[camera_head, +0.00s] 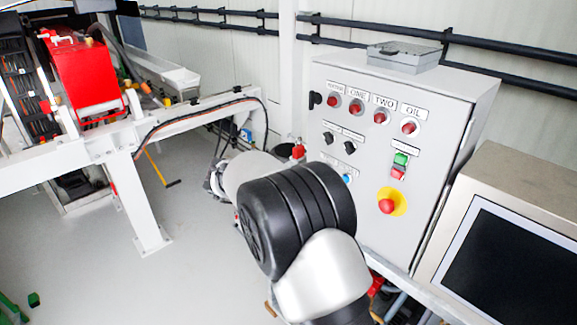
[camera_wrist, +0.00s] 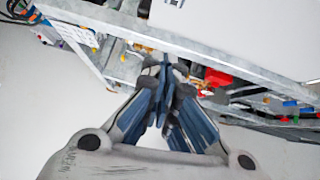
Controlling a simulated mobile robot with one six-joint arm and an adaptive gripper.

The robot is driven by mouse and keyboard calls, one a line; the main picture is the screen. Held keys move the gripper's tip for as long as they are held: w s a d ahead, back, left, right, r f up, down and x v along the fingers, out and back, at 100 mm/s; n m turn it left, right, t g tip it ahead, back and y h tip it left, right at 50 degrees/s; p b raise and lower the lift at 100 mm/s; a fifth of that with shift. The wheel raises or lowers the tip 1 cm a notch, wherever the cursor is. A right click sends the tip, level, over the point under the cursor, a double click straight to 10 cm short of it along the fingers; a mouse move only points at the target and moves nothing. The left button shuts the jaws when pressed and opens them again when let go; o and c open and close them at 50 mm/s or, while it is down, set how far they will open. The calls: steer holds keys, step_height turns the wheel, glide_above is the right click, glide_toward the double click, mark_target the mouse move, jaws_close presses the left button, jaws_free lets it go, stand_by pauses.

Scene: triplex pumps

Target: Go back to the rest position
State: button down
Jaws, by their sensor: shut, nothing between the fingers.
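My gripper (camera_wrist: 165,70) shows in the wrist view, its fingers brought together at the tips with nothing between them. It points at a grey metal frame (camera_wrist: 215,62) with red and blue fittings around it; I cannot tell how far the tips are from it. In the head view my arm reaches forward in front of the control cabinet (camera_head: 340,215), and its links hide the lower left of the cabinet. My gripper cannot be made out in the head view.
The cabinet bears red lamps, switches and a red emergency button (camera_head: 387,206). A monitor (camera_head: 510,265) stands at the right. A white frame (camera_head: 135,190) with a red machine part (camera_head: 85,80) stands at the left. Grey floor (camera_head: 130,285) is clear between them.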

steer(key=w+d+r+n+t+y+b, duration=0.1)
steer(key=w+r+n+t+y, duration=0.15)
steer(key=r+n, duration=0.5)
steer(key=w+d+r+n+t+y+b, duration=0.15)
steer(key=r+n+t, duration=0.25)
steer(key=r, duration=0.6)
steer(key=s+r+n+y+b, duration=0.2)
steer(key=s+r+n+y, duration=0.35)
steer(key=s+n, duration=0.65)
steer(key=s+d+f+n+g+h+b, duration=0.1)
steer(key=s+d+f+n+g, duration=0.2)
steer(key=s+f+n, duration=0.3)
steer(key=s+d+f+n+g+h+b, duration=0.1)
steer(key=s+d+f+n, duration=0.5)
steer(key=s, duration=1.1)
steer(key=s+d+f+n+g+h+b, duration=0.1)
steer(key=s+d+f+n+g, duration=0.3)
steer(key=s+n, duration=0.4)
steer(key=s+d+f, duration=0.1)
steer(key=s+f, duration=0.1)
steer(key=s, duration=0.1)
steer(key=shift+s+d+f+n+g, duration=0.15)
steer(key=shift+s+f+n+g, duration=0.05)
steer(key=shift+f+n+g, duration=0.2)
steer(key=shift+w+h, duration=0.1)
steer(key=shift+h, duration=0.15)
